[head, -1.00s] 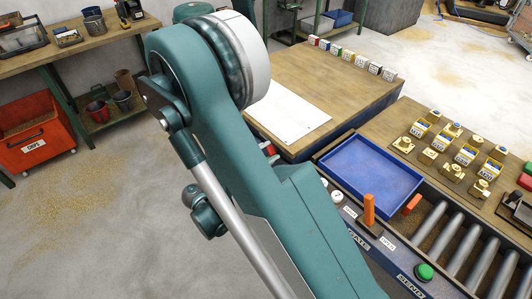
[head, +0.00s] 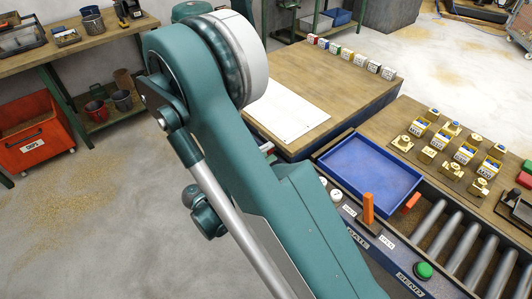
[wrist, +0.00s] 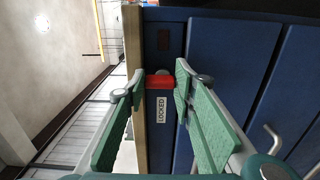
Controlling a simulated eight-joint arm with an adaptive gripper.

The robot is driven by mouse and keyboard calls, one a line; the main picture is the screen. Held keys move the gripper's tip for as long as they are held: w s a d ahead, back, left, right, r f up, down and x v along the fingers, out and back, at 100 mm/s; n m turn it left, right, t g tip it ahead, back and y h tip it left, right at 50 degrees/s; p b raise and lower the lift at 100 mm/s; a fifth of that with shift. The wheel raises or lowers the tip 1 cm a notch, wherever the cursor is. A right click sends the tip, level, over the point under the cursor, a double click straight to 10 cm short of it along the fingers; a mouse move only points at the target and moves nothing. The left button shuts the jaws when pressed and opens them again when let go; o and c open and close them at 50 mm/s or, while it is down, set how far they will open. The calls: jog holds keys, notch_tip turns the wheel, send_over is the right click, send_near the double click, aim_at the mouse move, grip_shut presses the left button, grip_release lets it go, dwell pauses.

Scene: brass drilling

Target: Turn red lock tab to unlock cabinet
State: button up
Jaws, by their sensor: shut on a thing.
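The red lock tab (wrist: 160,80) shows in the wrist view on the front of the blue cabinet (wrist: 231,48), close to its wooden top edge (wrist: 134,50). A white label reading LOCKED (wrist: 162,109) is just beside the tab. My gripper (wrist: 159,79) has its green-padded fingers on either side of the tab and is shut on it. The fingers partly cover the tab's ends. In the head view my arm hides the gripper, and I cannot make out the tab there.
In the head view a blue tray (head: 368,176) sits beside metal rollers (head: 449,230) and an upright orange lever (head: 368,208). Brass parts (head: 403,143) stand on the right bench. A white sheet (head: 287,110) lies on the wooden bench.

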dwell(0.4)
jog(key=o, duration=0.9)
jog(key=shift+s+a, duration=0.1)
jog(key=shift+a, duration=0.05)
jog(key=shift+v, duration=5.85)
jog(key=shift+r, duration=0.1)
